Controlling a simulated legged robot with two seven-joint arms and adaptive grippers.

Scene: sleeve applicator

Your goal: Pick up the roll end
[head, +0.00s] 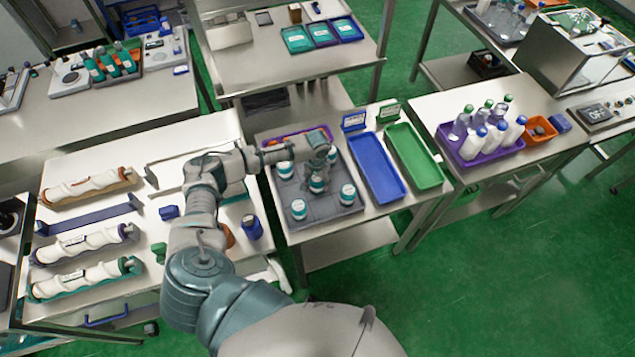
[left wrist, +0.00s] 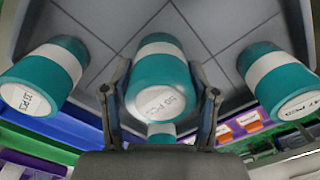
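Three white rolls lie on the left table in the head view: the back roll (head: 85,187), the middle roll (head: 85,243) and the front roll (head: 80,279). Each rests in its own holder; I cannot tell which end is the roll end. My left gripper (head: 319,160) is away from them, over the grey tray (head: 328,215) of teal jars. In the left wrist view, the left gripper (left wrist: 161,105) has a finger on each side of a teal jar with a white band (left wrist: 160,80). Whether the fingers press on it is unclear. My right gripper is out of view.
More teal jars, such as the front one (head: 298,209), stand around the gripper. A blue tray (head: 377,168) and a green tray (head: 414,156) lie empty to the right. A purple tray (head: 487,158) holds several bottles. Green floor is clear at lower right.

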